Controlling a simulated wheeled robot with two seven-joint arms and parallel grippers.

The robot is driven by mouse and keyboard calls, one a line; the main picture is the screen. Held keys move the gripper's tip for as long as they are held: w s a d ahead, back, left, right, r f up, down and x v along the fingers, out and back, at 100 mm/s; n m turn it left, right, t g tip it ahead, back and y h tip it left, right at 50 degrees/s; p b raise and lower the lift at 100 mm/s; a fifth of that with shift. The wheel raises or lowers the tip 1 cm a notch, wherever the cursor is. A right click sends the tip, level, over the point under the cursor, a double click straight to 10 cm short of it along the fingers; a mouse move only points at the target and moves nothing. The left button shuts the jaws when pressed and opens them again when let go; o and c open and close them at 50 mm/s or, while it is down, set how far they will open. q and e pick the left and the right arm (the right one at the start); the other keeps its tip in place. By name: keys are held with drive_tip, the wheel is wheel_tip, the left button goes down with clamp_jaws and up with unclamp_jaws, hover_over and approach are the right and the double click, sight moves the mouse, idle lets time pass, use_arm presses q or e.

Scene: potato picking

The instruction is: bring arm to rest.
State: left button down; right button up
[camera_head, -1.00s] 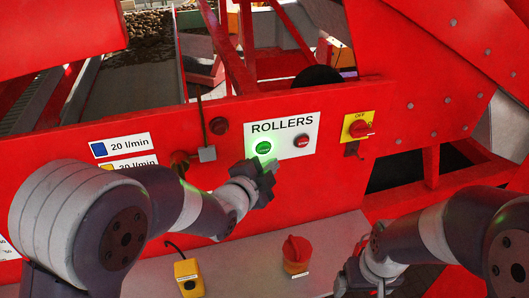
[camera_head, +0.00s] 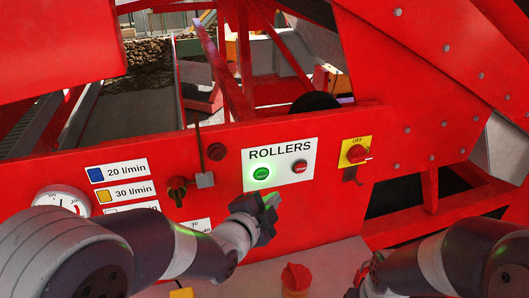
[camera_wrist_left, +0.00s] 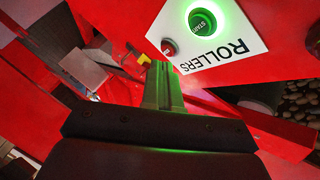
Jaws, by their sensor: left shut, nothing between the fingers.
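My left gripper (camera_head: 270,204) is shut and empty, in front of the red machine panel, below the white ROLLERS plate (camera_head: 281,150). It is apart from the lit green start button (camera_head: 261,173). In the left wrist view, the shut fingers (camera_wrist_left: 162,85) point towards the panel, with the glowing green button (camera_wrist_left: 203,23) above and to their right. My right gripper (camera_head: 367,280) shows at the lower edge, partly cut off; whether its jaws are open or shut is unclear.
A red stop button (camera_head: 299,166) sits beside the green one. A red knob (camera_head: 296,277) stands on the grey ledge (camera_head: 335,262) below. A dial gauge (camera_head: 62,203) and flow labels are at left.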

use_arm(q)
drive_tip(key=s+a+f+n+g+y+b, duration=0.3)
drive_tip(key=s+a+f+n+g, duration=0.3)
drive_tip(key=f, duration=0.5)
drive_tip(key=s+a+f+n+g+y+b, duration=0.3)
drive_tip(key=s+a+f+n+g+b, duration=0.2)
drive_tip(key=s+a+f+n, duration=0.5)
drive_tip(key=s+a+f+g, duration=0.1)
drive_tip(key=s+a, duration=0.1)
drive_tip(key=s, duration=0.1)
drive_tip(key=shift+n+g+y, duration=0.3)
drive_tip(key=shift+y, duration=0.1)
